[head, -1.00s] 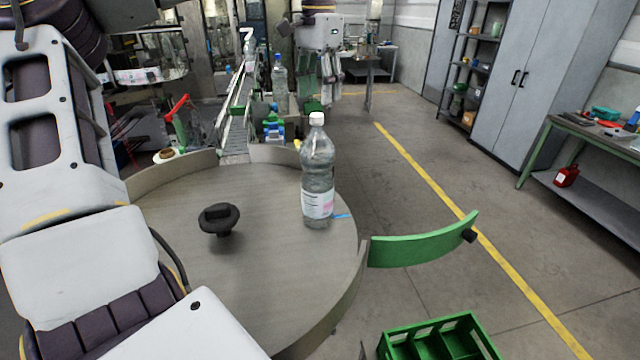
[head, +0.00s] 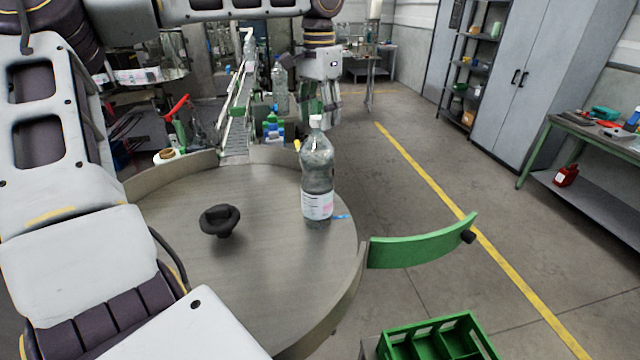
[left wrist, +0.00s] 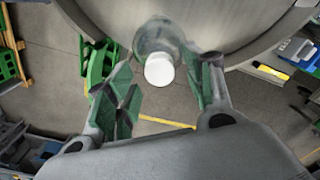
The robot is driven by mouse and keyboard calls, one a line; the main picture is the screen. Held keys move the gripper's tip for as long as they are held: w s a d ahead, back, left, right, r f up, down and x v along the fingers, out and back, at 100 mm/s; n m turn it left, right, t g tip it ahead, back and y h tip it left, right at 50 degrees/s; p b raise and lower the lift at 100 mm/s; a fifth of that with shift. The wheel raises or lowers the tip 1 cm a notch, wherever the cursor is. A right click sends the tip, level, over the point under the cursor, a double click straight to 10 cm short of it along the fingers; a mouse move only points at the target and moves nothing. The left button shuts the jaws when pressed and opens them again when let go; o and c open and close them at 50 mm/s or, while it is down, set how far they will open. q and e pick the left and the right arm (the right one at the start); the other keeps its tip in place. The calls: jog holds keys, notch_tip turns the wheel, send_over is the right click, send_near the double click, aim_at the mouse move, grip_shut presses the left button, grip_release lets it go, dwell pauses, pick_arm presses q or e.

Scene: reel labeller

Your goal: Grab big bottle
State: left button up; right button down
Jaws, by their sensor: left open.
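The big bottle (head: 317,180) is clear plastic with a white cap and a white-pink label. It stands upright near the right rim of the round grey table (head: 265,270). In the head view my left gripper (head: 322,112) reaches in from above, its open green-padded fingers close to the cap and partly behind it. In the left wrist view the bottle's white cap (left wrist: 159,70) shows from above, in the gap between the spread fingers (left wrist: 157,78). Contact between the pads and the bottle is not evident. My right gripper is not in view.
A black knob (head: 220,220) stands on the table, left of the bottle. A raised curved rim (head: 185,170) edges the table's far side. A green curved guard (head: 420,245) sticks out at right. A green crate (head: 440,340) lies below it. A conveyor (head: 238,115) runs behind.

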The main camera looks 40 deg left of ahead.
pick_arm(q)
jog(key=shift+f, duration=0.7)
grip_shut()
dwell(0.3)
jog(key=shift+a+r, duration=0.1)
jog(key=shift+r, duration=0.05)
